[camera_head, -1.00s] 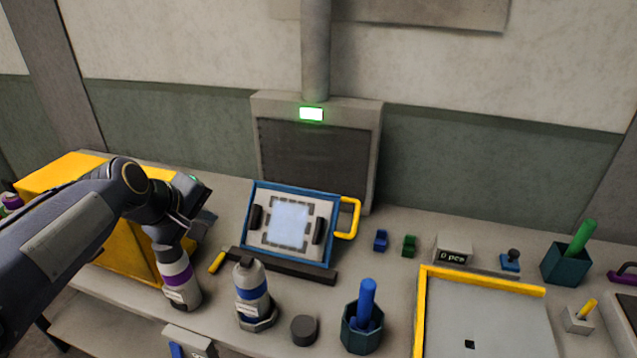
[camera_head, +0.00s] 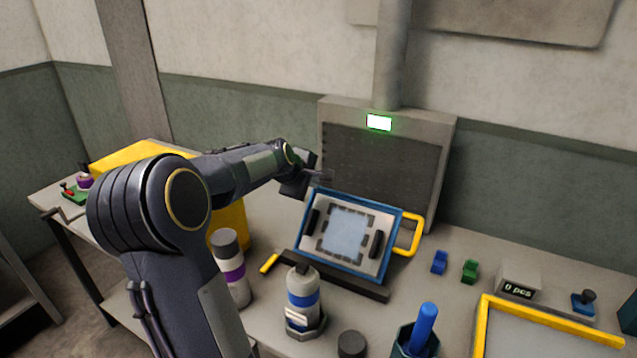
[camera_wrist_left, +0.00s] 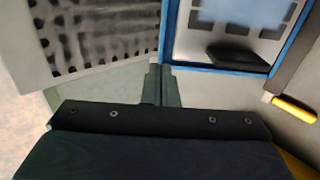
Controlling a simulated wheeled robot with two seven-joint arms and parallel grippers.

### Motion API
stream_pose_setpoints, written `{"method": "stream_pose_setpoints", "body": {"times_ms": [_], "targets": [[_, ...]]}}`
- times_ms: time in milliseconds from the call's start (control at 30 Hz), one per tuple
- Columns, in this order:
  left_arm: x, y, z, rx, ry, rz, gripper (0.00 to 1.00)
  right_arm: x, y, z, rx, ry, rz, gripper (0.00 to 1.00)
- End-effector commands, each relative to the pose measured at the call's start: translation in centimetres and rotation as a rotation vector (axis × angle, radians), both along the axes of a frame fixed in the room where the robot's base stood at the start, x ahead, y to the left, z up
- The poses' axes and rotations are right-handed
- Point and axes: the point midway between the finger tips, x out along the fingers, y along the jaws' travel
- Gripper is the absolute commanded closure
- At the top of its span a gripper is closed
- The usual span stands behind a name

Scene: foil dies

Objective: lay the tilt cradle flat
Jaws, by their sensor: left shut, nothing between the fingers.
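The tilt cradle (camera_head: 333,263) has a blue frame around a pale plate with dark pads and a yellow loop handle (camera_head: 414,238) on its right. It stands tilted, its back edge raised and its front edge by a dark bar (camera_head: 337,276). My left gripper (camera_head: 322,178) is shut and empty at the cradle's raised back left corner. In the left wrist view, the shut fingers (camera_wrist_left: 158,84) are close beside the blue frame (camera_wrist_left: 222,63); I cannot tell whether they touch it. My right gripper is out of view.
A grey vent hood (camera_head: 448,165) with a green-lit display stands behind the cradle. A purple-banded bottle (camera_head: 230,268), a blue-banded bottle (camera_head: 303,292) and a short yellow lever (camera_head: 269,263) are at the left and front. Small blue (camera_head: 439,262) and green (camera_head: 470,271) blocks lie right of the handle.

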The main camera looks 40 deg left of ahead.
Motion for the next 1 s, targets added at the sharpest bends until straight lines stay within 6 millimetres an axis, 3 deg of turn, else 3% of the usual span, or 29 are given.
{"method": "stream_pose_setpoints", "body": {"times_ms": [300, 767, 1000], "targets": [[2.9, 0.9, -2.6, 0.001, -0.001, -0.001, 1.0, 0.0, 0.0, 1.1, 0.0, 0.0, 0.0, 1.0], [3.2, 1.0, -2.9, 0.003, 0.001, 0.0, 1.0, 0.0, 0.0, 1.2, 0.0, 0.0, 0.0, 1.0], [3.5, 1.0, -2.9, -0.006, 0.025, -0.003, 1.0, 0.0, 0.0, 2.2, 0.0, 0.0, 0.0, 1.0]]}}
